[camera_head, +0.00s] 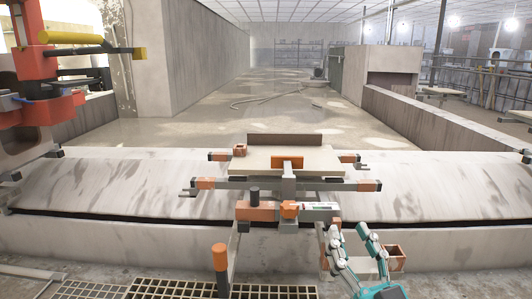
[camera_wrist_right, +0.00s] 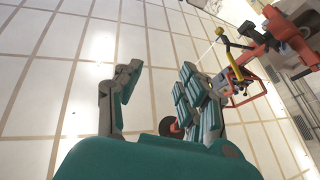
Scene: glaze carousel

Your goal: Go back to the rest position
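My right gripper (camera_head: 349,233) is at the lower right of the head view, with teal and grey fingers pointing up. It is in front of the carousel stand, and an orange open box-shaped part (camera_head: 396,258) shows just to its right. In the right wrist view the gripper (camera_wrist_right: 160,76) has its fingers spread, with nothing between them; the ceiling lies beyond. My left gripper is not in view. The carousel (camera_head: 262,184) stands in the middle, with orange-tipped arms and a pale board (camera_head: 250,158) on top.
A long low concrete wall (camera_head: 110,235) runs across behind the carousel stand. Floor grates (camera_head: 170,290) lie at the bottom. A large orange machine (camera_head: 38,65) with a yellow bar stands at the left; an orange machine also shows in the right wrist view (camera_wrist_right: 285,25). Open floor stretches behind.

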